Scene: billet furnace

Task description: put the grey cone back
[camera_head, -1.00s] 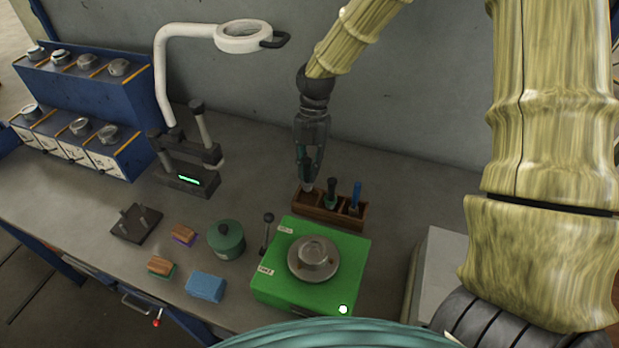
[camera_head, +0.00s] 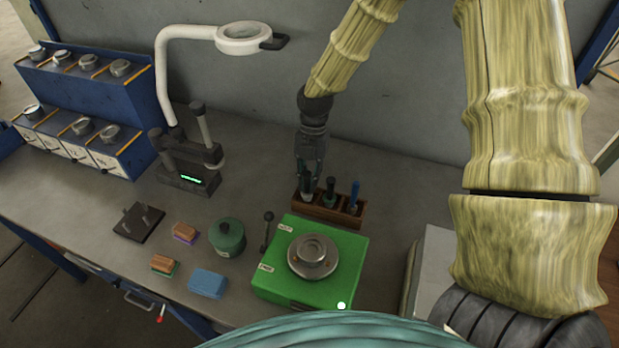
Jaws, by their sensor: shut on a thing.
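My gripper (camera_head: 308,172) points down over the left end of the small wooden rack (camera_head: 331,213). It is shut on a small grey thing (camera_head: 307,186), which I take for the grey cone. The grey cone is upright at the rack's left slot. The fingers partly cover it and its lower end is hidden, so I cannot tell how deep it sits. A dark green piece (camera_head: 330,188) stands in the rack's middle slot and a blue piece (camera_head: 354,194) in the right slot.
A green box (camera_head: 335,285) with a round metal fixture (camera_head: 313,257) stands in front of the rack, with a black lever (camera_head: 267,228) at its left. A green lidded pot (camera_head: 228,237) and a white ring lamp (camera_head: 243,38) are further left. Bench behind the rack is clear.

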